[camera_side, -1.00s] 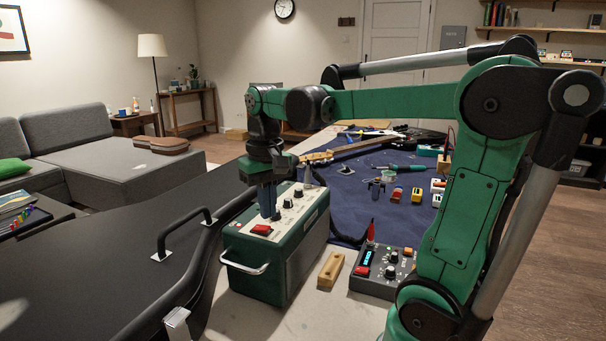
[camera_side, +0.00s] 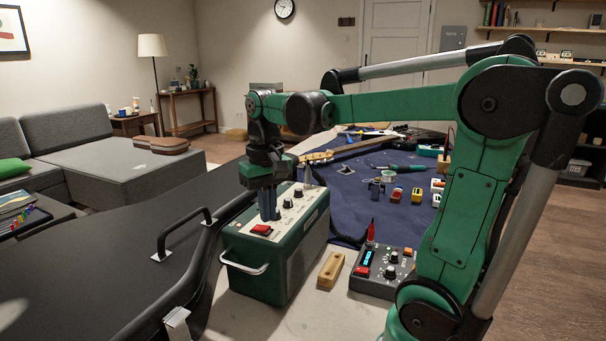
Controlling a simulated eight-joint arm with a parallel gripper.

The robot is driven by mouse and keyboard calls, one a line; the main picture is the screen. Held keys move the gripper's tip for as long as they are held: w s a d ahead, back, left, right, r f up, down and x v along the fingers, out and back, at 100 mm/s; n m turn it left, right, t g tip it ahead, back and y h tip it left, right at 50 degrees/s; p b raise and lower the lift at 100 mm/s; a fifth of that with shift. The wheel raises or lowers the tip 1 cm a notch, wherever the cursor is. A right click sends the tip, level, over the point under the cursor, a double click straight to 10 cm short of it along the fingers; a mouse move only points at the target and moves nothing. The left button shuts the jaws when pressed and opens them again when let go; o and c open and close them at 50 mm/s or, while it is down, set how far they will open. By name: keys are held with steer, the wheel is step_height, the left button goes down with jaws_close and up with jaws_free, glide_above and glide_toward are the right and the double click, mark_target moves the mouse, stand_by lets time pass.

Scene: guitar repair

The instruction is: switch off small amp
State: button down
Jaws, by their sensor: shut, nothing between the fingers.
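The small amp (camera_side: 279,268) is a green box with a pale top panel, dark knobs, a red rocker switch (camera_side: 262,230) and a silver handle on its front. It stands on the pale worktop. My gripper (camera_side: 269,217) points straight down over the amp's top panel, just behind the red switch. Its fingers are shut and hold nothing. The tips are at or just above the panel; I cannot tell whether they touch it. The red switch is in plain view, but its rocker position is too small to read.
A dark guitar case (camera_side: 100,270) with a handle lies left of the amp. A wooden block (camera_side: 331,269) and a grey device with a red button (camera_side: 380,273) stand to the right. Behind is a blue mat (camera_side: 350,205) with tools and small parts.

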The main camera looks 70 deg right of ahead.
steer(key=shift+f, duration=0.9)
stand_by(0.3)
step_height(320, 180, up, 7)
stand_by(0.7)
steer(key=a+f+n+t, duration=0.2)
steer(key=a+f, duration=0.1)
steer(key=a+f+n+t, duration=0.2)
steer(key=a+f, duration=0.1)
steer(key=a, duration=0.1)
steer(key=a+f+n+t, duration=0.2)
steer(key=a+f+t, duration=0.1)
steer(key=shift+s+a, duration=0.2)
